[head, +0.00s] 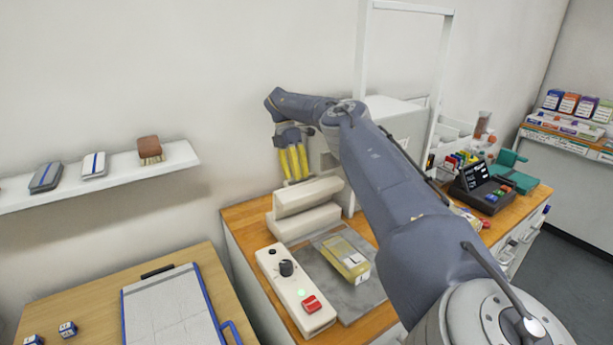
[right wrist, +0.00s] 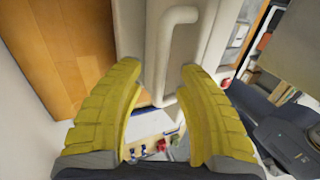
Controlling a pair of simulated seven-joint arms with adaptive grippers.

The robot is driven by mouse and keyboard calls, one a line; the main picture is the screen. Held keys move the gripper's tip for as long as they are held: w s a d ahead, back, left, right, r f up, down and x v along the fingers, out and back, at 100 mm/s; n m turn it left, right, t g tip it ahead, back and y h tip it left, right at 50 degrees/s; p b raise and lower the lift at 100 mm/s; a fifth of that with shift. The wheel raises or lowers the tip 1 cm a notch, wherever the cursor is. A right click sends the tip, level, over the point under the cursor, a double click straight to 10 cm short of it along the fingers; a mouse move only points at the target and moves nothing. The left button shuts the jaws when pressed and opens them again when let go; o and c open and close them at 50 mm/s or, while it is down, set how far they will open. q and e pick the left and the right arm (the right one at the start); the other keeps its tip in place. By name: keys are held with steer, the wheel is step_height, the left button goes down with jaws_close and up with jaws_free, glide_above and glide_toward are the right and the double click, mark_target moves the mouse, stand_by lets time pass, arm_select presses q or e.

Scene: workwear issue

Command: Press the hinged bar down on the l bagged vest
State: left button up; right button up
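The bagged vest (head: 340,250) is a flat yellowish packet with a pale label, lying on a grey plate (head: 322,275) in front of the sealer. The hinged bar (head: 307,195) is cream and sits raised above the cream lower block (head: 303,222). Whether the bag's edge reaches between them I cannot tell. My right gripper (head: 301,177) has yellow fingers pointing down, just behind and above the bar. In the right wrist view the fingers are open (right wrist: 161,70), with a cream handle (right wrist: 164,50) just beyond the gap between the fingertips, not gripped. My left gripper is not in view.
A cream control box (head: 296,290) with a black knob and red switch stands left of the plate. A clipboard (head: 172,308) lies on the left table. A white frame (head: 366,60) and a dark terminal (head: 482,186) stand to the right.

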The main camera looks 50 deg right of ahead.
steer(key=shift+f, duration=0.1)
steer(key=shift+c, duration=0.3)
jaws_close()
steer(key=shift+s, duration=0.1)
stand_by(0.3)
